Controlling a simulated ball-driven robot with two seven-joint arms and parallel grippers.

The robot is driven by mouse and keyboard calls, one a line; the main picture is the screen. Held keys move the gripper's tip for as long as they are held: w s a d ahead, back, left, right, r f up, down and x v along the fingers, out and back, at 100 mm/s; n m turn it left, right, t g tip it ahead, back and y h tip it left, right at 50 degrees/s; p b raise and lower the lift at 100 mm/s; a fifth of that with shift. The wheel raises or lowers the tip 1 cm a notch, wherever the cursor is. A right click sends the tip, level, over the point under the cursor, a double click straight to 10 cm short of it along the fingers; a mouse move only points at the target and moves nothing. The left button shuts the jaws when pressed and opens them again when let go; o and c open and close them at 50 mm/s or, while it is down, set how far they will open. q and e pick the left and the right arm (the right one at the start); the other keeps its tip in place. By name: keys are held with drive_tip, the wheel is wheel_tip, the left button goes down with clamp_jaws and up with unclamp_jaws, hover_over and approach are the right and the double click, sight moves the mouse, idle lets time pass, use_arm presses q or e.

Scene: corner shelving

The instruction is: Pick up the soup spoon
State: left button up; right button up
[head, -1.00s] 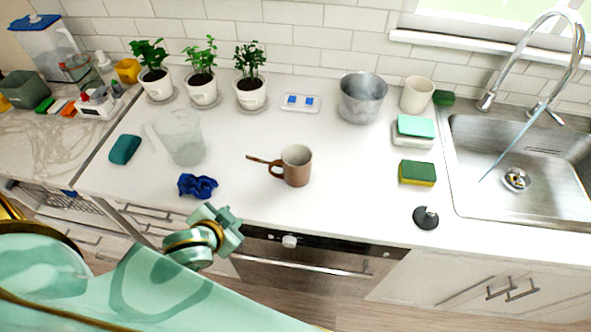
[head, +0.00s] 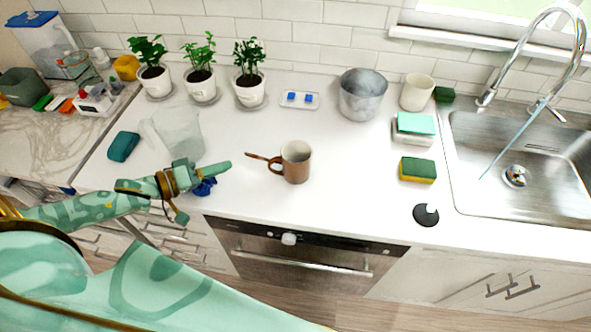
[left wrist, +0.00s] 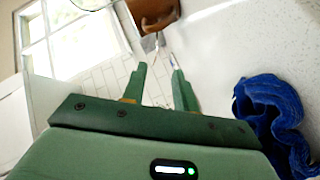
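A thin brown handle (head: 256,157), which looks like part of the soup spoon, sticks out left of a brown and white mug (head: 297,163) by the mug's handle. The rest of it is hidden, and I cannot tell whether it is behind or inside the mug's handle. The mug also shows at the top of the left wrist view (left wrist: 153,12). My left gripper (head: 226,166) points right toward the brown handle, a short gap away, above the counter. Its fingers (left wrist: 158,63) are apart with nothing between them. My right gripper is out of view.
A crumpled blue cloth (head: 206,187) lies just under my left gripper. A clear pitcher (head: 181,133) stands behind it. A metal pot (head: 362,95), sponges (head: 417,170) and a sink (head: 535,190) are to the right. The counter in front of the mug is clear.

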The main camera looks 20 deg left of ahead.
sight(253, 157)
use_arm(q)
drive_tip(key=x, duration=0.5)
drive_tip(key=shift+w+d+f+b, duration=0.1)
drive_tip(key=shift+w+d+b, duration=0.05)
drive_tip(key=shift+w+b, duration=0.25)
drive_tip(key=x, duration=0.6)
drive_tip(key=shift+d+r+b, duration=0.2)
drive_tip(key=shift+r+b, duration=0.1)
drive_tip(key=shift+b, duration=0.05)
clamp_jaws()
